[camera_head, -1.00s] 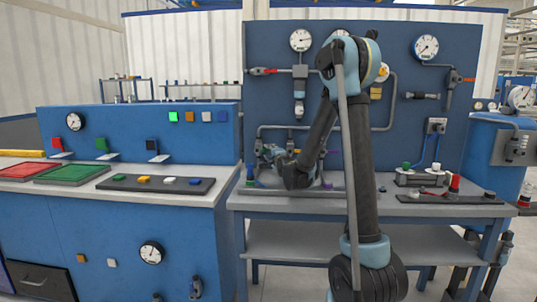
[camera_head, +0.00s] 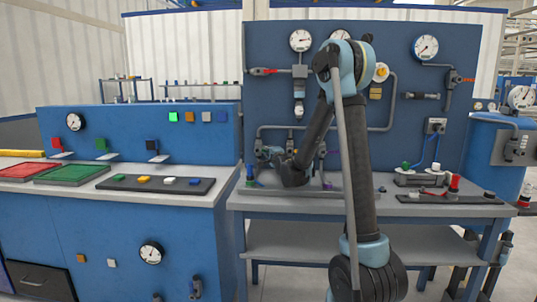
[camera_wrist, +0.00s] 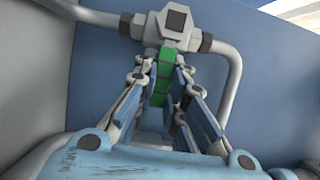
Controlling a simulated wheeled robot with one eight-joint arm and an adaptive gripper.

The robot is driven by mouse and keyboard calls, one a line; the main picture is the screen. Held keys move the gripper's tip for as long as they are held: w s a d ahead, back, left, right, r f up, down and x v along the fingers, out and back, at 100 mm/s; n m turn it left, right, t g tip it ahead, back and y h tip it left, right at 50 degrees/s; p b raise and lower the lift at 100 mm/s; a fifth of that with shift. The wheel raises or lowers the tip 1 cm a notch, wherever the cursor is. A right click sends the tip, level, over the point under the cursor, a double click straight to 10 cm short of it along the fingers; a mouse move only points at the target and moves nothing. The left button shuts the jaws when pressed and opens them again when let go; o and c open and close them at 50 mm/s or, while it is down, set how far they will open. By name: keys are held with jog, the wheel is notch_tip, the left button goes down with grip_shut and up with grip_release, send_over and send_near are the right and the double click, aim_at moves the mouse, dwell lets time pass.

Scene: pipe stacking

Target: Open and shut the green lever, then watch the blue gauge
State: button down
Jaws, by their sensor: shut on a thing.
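The green lever (camera_wrist: 165,53) hangs down from a grey valve body (camera_wrist: 167,22) in the wrist view. My gripper (camera_wrist: 161,80) has a finger on each side of the lever and is shut on it. In the head view my gripper (camera_head: 273,153) is at the pipework low on the blue back panel, where the lever is hard to make out. White-faced gauges (camera_head: 301,40) (camera_head: 426,47) sit high on the panel, and another is partly behind my arm.
The grey bench (camera_head: 400,208) under the panel holds fittings at its right. At left, a blue console (camera_head: 95,125) carries coloured switches, and red and green trays (camera_head: 75,174) lie on its counter. Grey pipes (camera_wrist: 232,70) run close beside my gripper.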

jog(key=shift+s+r+n, duration=0.1)
jog(key=shift+n, duration=0.2)
jog(key=r+n+g, duration=0.1)
jog(key=n, duration=0.1)
jog(key=shift+a+r+n+h, duration=0.1)
jog(key=shift+r+n+h, duration=0.1)
jog(key=shift+n+h, duration=0.15)
jog(key=a+r+n+h, duration=0.1)
jog(key=n, duration=0.1)
jog(key=r+n+g+h, duration=0.1)
jog(key=n, duration=0.1)
jog(key=shift+s+a+r, duration=0.1)
jog(key=shift+a, duration=0.25)
jog(key=shift+a+r+n+g+h, duration=0.25)
jog(key=shift+a+n+h, duration=0.4)
jog(key=shift+n, duration=0.35)
jog(key=shift+a+r+n+g+h, duration=0.2)
jog(key=shift+a+n+h, duration=0.45)
jog(key=shift+n, duration=0.4)
jog(key=shift+a+r+n+g+h, duration=0.25)
jog(key=shift+a+n+h, duration=0.3)
jog(key=shift+n+h, duration=0.35)
jog(key=c, duration=1.6)
grip_release()
jog(key=shift+w, duration=0.2)
jog(key=shift+a, duration=0.1)
